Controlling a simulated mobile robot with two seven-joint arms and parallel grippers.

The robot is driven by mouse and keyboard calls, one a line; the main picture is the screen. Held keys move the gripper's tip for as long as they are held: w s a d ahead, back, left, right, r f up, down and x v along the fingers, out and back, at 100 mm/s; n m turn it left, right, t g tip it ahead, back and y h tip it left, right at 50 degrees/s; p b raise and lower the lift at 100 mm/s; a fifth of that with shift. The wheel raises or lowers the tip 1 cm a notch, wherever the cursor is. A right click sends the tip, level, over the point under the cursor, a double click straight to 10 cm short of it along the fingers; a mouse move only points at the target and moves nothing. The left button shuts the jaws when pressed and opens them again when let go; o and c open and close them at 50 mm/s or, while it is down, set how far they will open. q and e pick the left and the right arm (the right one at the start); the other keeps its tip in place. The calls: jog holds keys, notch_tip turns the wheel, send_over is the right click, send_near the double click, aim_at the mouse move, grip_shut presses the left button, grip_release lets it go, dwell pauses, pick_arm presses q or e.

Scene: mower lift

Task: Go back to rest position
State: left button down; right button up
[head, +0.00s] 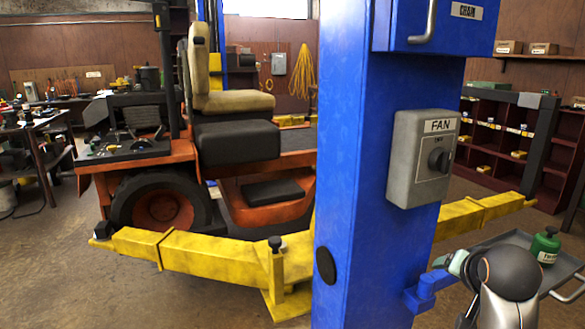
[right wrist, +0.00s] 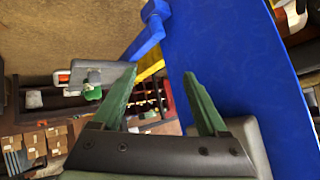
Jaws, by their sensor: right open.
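My right gripper (right wrist: 160,72) shows in the right wrist view with its two green fingers spread apart and nothing held between them. In the head view my right arm is at the lower right, in front of the blue lift post (head: 345,180) and just right of a blue bracket (head: 428,290) on the post. In the right wrist view that post (right wrist: 235,60) fills the right side, beyond the right finger. The bracket (right wrist: 150,30) shows ahead of the fingers there. My left gripper is not in view.
A grey FAN switch box (head: 422,158) is on the post. A grey tray (head: 500,245) with a green bottle (head: 545,245) is beside my right arm. Yellow lift arms (head: 200,256) reach under an orange mower (head: 245,195). Red shelves (head: 500,140) stand behind. Floor at lower left is clear.

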jog(key=s+a+f+n+g+y, duration=0.1)
jog(key=s+a+f+n+g, duration=0.15)
jog(key=s+f, duration=0.55)
jog(key=s+a+f+n+g, duration=0.1)
jog(key=s+a+f+n, duration=0.15)
jog(key=s+f, duration=0.55)
jog(key=s+a+f+n+g+y, duration=0.1)
jog(key=s+a+f+n, duration=0.1)
jog(key=s+f, duration=0.4)
jog(key=s+a+f+n+g+y, duration=0.1)
jog(key=s+a+f+n, duration=0.15)
jog(key=s, duration=0.45)
jog(key=w+a+f+t+y, duration=0.1)
jog(key=a+f+t, duration=0.1)
jog(key=f, duration=0.4)
jog(key=w+a+f+t+y, duration=0.1)
jog(key=w+a+f+t, duration=0.1)
jog(key=f, duration=0.3)
jog(key=shift+a+f+t, duration=0.3)
jog(key=shift+f+t, duration=0.05)
jog(key=shift+t, duration=0.1)
jog(key=shift+n, duration=0.25)
